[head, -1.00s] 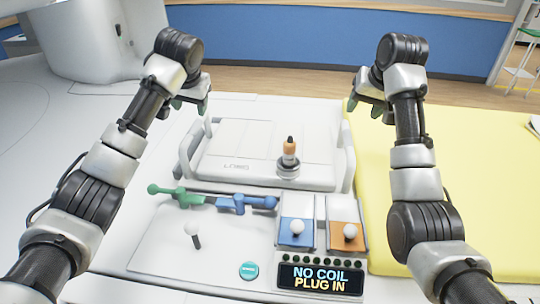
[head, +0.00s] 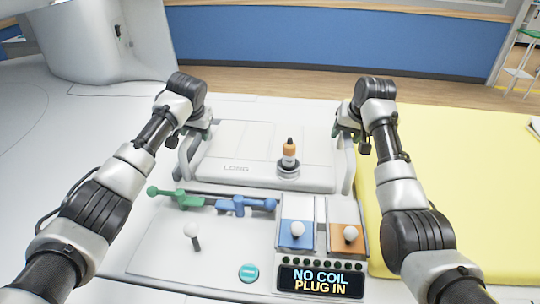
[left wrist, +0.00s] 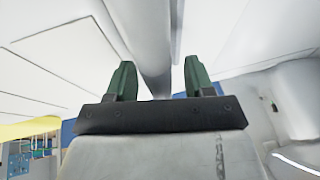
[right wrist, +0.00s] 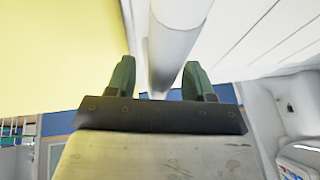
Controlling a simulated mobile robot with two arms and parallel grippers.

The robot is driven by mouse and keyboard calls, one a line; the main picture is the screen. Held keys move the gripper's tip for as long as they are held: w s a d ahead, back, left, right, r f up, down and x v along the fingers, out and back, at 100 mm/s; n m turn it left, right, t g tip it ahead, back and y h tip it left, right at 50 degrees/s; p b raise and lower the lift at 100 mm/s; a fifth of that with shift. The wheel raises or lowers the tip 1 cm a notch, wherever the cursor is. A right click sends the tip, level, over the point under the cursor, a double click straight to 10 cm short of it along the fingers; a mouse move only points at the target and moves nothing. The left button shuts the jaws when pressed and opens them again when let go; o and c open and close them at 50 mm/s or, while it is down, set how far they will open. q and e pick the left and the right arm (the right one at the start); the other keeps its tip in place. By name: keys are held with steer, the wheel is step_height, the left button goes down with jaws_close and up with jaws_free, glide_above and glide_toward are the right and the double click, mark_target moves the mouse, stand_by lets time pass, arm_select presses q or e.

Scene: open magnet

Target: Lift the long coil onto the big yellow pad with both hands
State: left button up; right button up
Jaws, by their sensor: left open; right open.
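A blue wall (head: 330,42) stands behind.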

arm_select(q)
jaws_close()
arm_select(e)
jaws_close()
stand_by(1.1)
